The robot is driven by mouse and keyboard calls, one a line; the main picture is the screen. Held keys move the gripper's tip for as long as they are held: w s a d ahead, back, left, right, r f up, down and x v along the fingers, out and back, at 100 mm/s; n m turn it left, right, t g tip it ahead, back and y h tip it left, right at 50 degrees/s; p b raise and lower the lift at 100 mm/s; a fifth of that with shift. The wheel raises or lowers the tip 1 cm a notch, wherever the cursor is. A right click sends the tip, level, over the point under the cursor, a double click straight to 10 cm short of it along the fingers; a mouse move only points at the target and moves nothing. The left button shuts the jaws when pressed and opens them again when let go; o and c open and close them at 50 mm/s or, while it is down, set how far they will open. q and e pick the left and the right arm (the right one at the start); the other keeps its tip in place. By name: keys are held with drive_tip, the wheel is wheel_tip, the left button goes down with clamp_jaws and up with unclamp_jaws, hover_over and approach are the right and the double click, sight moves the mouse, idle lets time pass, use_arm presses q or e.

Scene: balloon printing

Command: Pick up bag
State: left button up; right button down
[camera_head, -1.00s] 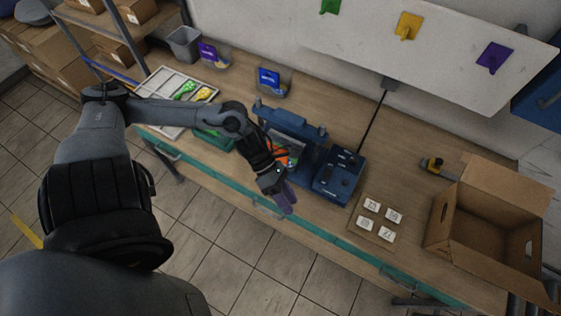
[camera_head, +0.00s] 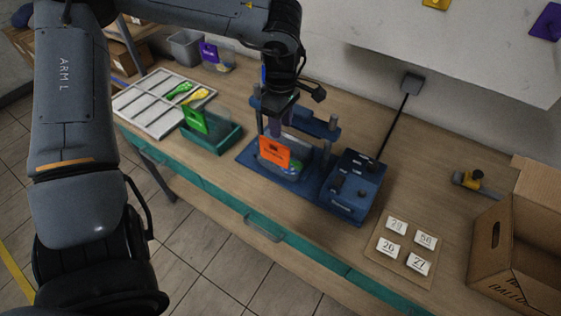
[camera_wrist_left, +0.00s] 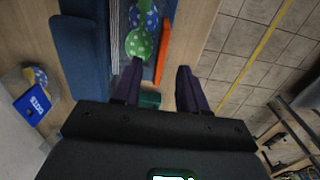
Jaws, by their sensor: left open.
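A clear bag with an orange header card (camera_head: 274,152) stands in the blue press (camera_head: 250,158), with green and blue balloons inside. In the left wrist view the orange card (camera_wrist_left: 164,48) shows edge-on, beside a green dotted balloon (camera_wrist_left: 139,43). My left gripper (camera_head: 275,128) hangs over the press, fingers pointing down, just above and behind the card. In its wrist view the two purple fingers (camera_wrist_left: 160,68) are apart, one on each side of the card's line, with nothing held. Whether a finger touches the bag cannot be told. My right gripper is not in view.
A blue control box (camera_head: 353,186) stands right of the press. A green tray (camera_head: 221,142) with a green-carded bag stands left, beside a white divided tray (camera_head: 150,122). Numbered cards (camera_head: 406,246) lie at front right, near an open cardboard box (camera_head: 500,240).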

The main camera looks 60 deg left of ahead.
sight(281, 145)
use_arm(q)
wheel_tip(281, 145, down, 5)
drive_tip(key=shift+f+b, duration=0.2)
drive_tip(key=shift+b, duration=0.2)
drive_tip(key=shift+s+d+f+b, duration=0.15)
drive_tip(key=shift+f+b, duration=0.1)
drive_tip(key=shift+f, duration=1.05)
drive_tip(key=shift+d+f+b, duration=0.1)
drive_tip(key=shift+f+b, duration=0.15)
drive_tip(key=shift+f, duration=1.05)
clamp_jaws()
